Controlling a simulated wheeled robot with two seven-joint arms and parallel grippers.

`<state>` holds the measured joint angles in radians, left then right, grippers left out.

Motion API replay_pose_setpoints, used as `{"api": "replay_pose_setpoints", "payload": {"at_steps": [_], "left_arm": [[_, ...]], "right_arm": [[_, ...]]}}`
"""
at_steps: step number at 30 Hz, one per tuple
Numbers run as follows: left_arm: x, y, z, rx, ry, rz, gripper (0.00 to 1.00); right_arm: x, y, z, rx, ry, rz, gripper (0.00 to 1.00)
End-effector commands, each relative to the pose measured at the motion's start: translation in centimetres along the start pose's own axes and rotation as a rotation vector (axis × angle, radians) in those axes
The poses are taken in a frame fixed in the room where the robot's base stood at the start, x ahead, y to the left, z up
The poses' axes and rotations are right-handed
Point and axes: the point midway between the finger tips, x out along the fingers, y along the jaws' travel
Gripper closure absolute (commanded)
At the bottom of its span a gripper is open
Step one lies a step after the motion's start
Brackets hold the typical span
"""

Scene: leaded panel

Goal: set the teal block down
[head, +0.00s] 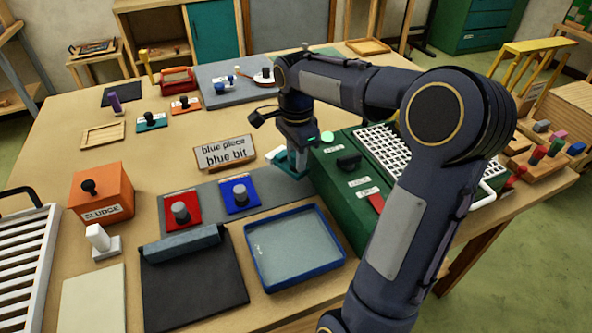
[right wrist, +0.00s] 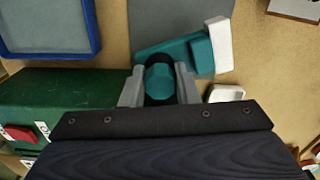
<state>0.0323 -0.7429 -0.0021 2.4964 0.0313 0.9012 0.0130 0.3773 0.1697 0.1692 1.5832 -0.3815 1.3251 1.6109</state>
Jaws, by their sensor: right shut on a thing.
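The teal block (head: 284,168) is at the right end of the grey mat (head: 258,187), close beside the green machine in the head view. My right gripper (head: 297,152) is over it, pointing down. In the right wrist view the fingers (right wrist: 159,88) are shut on the block's round teal knob. The flat teal body (right wrist: 200,50) extends beyond the fingers, with a white piece (right wrist: 219,42) at its end. I cannot tell whether the block touches the surface. On the mat are a red block (head: 181,222) and a blue block (head: 252,205) with grey knobs. My left gripper is not in view.
The green machine (head: 335,188) with a white grid stands right of the block. A blue-rimmed tray (head: 253,269) lies in front. A sign reading "blue piece blue bit" (head: 224,153) stands behind the mat. An orange sludge box (head: 101,191) is left.

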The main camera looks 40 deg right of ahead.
Motion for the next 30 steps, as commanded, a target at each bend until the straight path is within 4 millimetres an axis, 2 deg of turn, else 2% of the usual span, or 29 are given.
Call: {"api": "replay_pose_setpoints", "payload": {"at_steps": [6, 9, 21, 22, 26, 30], "left_arm": [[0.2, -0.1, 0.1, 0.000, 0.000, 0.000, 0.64], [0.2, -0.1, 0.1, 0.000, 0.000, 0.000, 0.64], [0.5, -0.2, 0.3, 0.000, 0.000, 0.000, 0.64], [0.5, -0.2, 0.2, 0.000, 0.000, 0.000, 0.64], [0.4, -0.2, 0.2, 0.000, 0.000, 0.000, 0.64], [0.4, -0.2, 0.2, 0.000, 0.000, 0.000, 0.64]], "right_arm": [[3.4, 0.1, 0.0, -0.001, -0.001, 0.004, 0.92], [4.2, 0.1, 0.0, -0.001, -0.001, 0.001, 0.92], [4.8, 0.1, 0.0, -0.001, -0.001, 0.000, 0.92], [4.7, 0.1, 0.0, -0.001, -0.001, 0.001, 0.69], [4.7, 0.1, 0.0, -0.001, -0.001, 0.001, 0.52], [4.6, 0.1, 0.0, -0.001, -0.001, 0.001, 0.50]]}}
